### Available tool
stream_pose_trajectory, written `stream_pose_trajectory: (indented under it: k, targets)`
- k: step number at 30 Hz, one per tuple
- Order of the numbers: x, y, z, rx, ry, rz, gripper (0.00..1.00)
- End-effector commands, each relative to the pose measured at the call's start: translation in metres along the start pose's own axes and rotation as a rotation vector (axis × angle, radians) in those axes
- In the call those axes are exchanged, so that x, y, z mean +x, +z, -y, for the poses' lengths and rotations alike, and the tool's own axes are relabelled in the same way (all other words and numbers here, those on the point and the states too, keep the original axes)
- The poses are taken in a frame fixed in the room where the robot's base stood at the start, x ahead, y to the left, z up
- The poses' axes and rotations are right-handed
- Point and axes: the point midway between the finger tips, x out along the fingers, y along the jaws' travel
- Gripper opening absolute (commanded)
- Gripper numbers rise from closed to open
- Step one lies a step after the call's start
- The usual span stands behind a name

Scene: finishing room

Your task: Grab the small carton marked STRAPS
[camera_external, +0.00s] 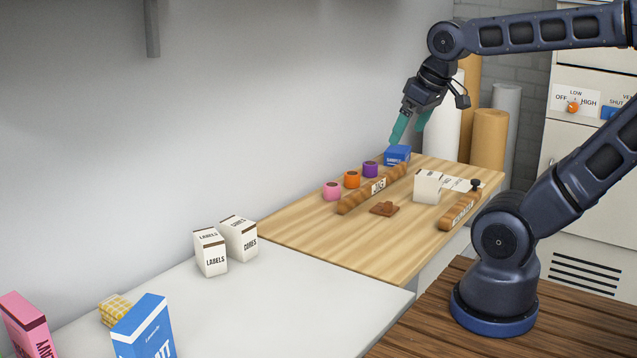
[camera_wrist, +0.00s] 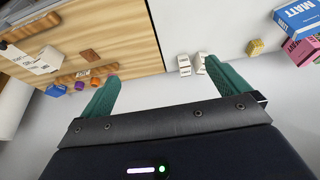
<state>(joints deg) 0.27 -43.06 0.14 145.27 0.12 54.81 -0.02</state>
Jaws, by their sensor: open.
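My gripper (camera_external: 407,133) is open and empty, raised above the far end of the wooden worktop, over the blue box. Its two green fingers stand wide apart in the wrist view (camera_wrist: 160,72). I cannot read STRAPS on any carton. A small white carton (camera_external: 428,187) with no readable word stands on the right of the wooden worktop. It is well below and to the right of my gripper. Two small white cartons with brown tops stand on the grey surface; one reads LABELS (camera_external: 210,252), the other seems to read CORES (camera_external: 240,238).
A blue box (camera_external: 397,155), purple (camera_external: 370,169), orange (camera_external: 352,179) and pink (camera_external: 332,191) pots line the worktop's wall side, beside a wooden strip (camera_external: 360,195). Another wooden strip (camera_external: 459,212) lies at right. A blue MATT box (camera_external: 146,328) stands front left.

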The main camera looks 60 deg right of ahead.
Motion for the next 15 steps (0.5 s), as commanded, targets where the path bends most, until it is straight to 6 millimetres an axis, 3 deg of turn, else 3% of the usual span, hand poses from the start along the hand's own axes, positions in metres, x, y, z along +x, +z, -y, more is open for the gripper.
stream_pose_trajectory:
  k: [5, 15]
  targets:
    - [0.008, -0.021, -0.013, 0.068, 0.002, 0.008, 1.0]
    - [0.049, -0.086, -0.077, 0.331, 0.031, 0.027, 1.0]
